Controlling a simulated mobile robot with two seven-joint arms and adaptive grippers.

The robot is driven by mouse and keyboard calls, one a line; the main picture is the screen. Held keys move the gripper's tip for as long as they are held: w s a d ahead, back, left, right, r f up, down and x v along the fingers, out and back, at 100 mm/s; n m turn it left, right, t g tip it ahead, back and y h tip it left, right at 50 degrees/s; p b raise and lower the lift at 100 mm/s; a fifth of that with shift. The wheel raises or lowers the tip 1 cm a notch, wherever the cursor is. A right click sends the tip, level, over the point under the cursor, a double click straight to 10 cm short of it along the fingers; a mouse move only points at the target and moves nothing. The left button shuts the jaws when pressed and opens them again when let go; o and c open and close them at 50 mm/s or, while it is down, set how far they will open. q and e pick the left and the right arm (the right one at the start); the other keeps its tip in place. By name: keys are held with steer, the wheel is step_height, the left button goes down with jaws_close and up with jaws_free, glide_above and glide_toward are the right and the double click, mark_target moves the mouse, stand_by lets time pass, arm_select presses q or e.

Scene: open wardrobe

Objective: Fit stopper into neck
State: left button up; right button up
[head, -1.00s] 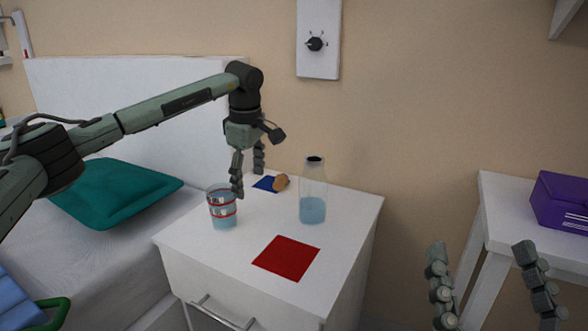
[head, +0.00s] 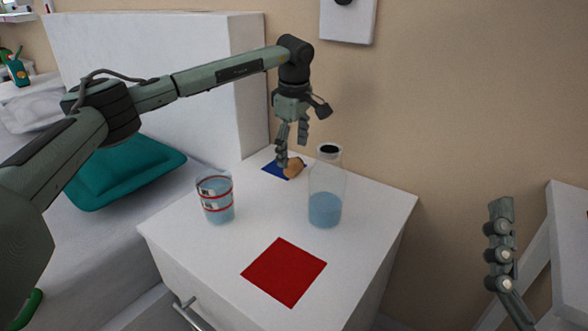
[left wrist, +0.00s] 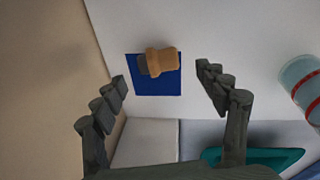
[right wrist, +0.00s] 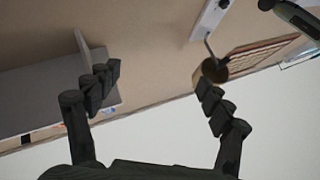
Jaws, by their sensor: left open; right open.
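The tan cork-like stopper (head: 293,168) lies on its side on a blue square (head: 271,169) at the back of the white cabinet top. The clear carafe (head: 325,208) stands upright in front and to the right, partly filled with bluish liquid; its neck (head: 328,152) is open. My left gripper (head: 292,150) points down at the stopper, fingers open. In the left wrist view the stopper (left wrist: 160,62) shows between and beyond the open fingers (left wrist: 161,77), with a grey end at left. My right gripper is open and empty (right wrist: 157,76); one finger (head: 501,235) shows at the head view's right.
A glass (head: 216,203) with red bands and liquid stands left of the carafe. A red square (head: 285,271) lies at the front of the cabinet top (head: 375,230). A bed with a teal pillow (head: 125,172) is at left, a white table (head: 570,230) at right.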

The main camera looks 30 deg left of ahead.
mark_target(295, 164)
arm_select(q)
steer(key=shift+w+a+f, duration=0.1)
steer(key=shift+w+f, duration=0.05)
steer(key=shift+f, duration=0.6)
steer(key=shift+w+f, duration=0.1)
steer(key=shift+f, duration=0.6)
arm_select(e)
steer(key=shift+s+d+r+t, duration=0.25)
steer(key=shift+r+t, duration=0.15)
steer(key=shift+t, duration=0.1)
arm_select(q)
steer(key=shift+c, duration=0.6)
steer(key=c, duration=1)
steer(key=shift+r, duration=0.1)
